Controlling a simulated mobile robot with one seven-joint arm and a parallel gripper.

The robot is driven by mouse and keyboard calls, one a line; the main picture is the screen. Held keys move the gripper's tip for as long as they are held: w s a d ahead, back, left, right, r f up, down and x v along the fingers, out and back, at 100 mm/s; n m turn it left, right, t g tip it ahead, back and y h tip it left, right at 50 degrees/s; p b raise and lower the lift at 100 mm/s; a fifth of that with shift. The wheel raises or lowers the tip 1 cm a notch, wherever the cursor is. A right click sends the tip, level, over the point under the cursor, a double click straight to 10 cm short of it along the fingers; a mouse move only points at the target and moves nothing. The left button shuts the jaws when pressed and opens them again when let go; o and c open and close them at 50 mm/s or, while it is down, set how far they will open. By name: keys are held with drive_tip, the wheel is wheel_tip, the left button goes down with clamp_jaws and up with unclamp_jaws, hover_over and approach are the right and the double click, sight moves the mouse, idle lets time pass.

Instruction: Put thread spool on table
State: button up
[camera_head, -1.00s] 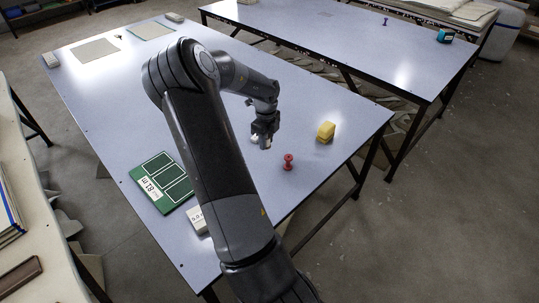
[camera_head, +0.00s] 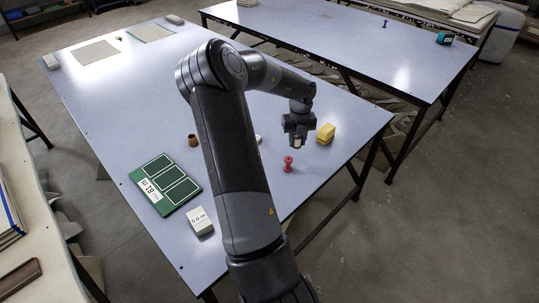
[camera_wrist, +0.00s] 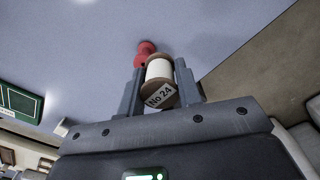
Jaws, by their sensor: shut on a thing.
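My gripper (camera_head: 298,140) is over the right part of the light blue table (camera_head: 325,95). In the wrist view its two fingers (camera_wrist: 160,88) are shut on a thread spool (camera_wrist: 159,72) with white thread and a brown end marked "No 24". The held spool shows small below the fingers in the head view (camera_head: 299,144). I cannot tell how far it is above the table. A red spool (camera_head: 288,163) stands upright on the table in front of the gripper; it also shows in the wrist view (camera_wrist: 146,50).
A yellow block (camera_head: 326,133) is just right of the gripper. A green board (camera_head: 166,184), a white labelled box (camera_head: 200,221) and a brown spool-like thing (camera_head: 192,140) are on the left. A second table (camera_head: 340,40) stands behind.

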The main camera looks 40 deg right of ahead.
hover_over(270, 156)
wheel_tip(270, 156, down, 7)
drive_tip(key=shift+a+r, duration=0.1)
drive_tip(key=shift+a, duration=0.05)
drive_tip(key=shift+f, duration=1.7)
drive_tip(key=shift+f, duration=0.1)
drive_tip(key=shift+f, duration=0.1)
drive_tip(key=o, duration=0.9)
drive_tip(key=shift+o, duration=0.2)
